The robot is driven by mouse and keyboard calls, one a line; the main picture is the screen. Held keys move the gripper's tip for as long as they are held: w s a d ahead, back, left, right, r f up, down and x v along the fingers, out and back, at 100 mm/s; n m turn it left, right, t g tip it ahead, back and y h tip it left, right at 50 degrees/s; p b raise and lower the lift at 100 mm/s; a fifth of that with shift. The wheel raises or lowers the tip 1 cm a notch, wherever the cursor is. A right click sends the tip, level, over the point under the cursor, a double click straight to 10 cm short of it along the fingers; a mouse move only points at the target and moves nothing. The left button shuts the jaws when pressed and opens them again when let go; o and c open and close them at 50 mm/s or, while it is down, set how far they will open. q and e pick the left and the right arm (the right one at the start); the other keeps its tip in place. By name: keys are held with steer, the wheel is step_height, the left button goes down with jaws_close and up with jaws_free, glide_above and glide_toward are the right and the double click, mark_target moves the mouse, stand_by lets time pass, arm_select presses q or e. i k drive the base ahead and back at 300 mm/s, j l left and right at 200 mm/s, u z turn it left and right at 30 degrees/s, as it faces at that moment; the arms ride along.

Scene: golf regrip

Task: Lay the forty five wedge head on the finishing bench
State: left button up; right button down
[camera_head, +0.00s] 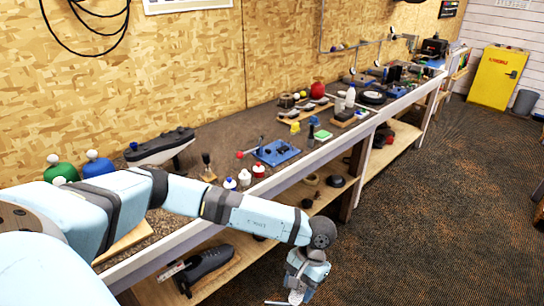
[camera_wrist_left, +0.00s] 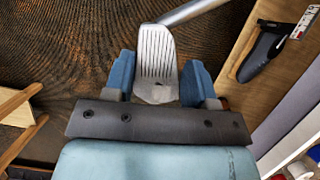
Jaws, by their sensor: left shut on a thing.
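My left gripper (camera_head: 303,277) hangs low in front of the long workbench, over the floor. In the left wrist view my left gripper (camera_wrist_left: 158,78) has its two blue fingers on either side of a silver grooved club head (camera_wrist_left: 155,50) and is shut on it. A grey metal stem (camera_wrist_left: 193,12) runs from the head to the upper right. No loft number is legible. The workbench (camera_head: 222,130) runs along the wooden wall; I cannot tell which part is the finishing bench. My right gripper is not in view.
On the bench stand a blue tray (camera_head: 277,152), small bottles (camera_head: 258,170), a red ball (camera_head: 318,88) and a dark machine (camera_head: 160,147). A lower shelf holds a black tool (camera_head: 208,262). The carpet (camera_head: 440,200) to the right is clear. A yellow cabinet (camera_head: 497,77) stands far off.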

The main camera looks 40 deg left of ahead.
mark_target(232, 162)
steer(key=i, duration=1.4)
steer(key=i+l+u, duration=0.1)
steer(key=i, duration=1.3)
steer(key=i+u, duration=0.15)
steer(key=u, duration=1.25)
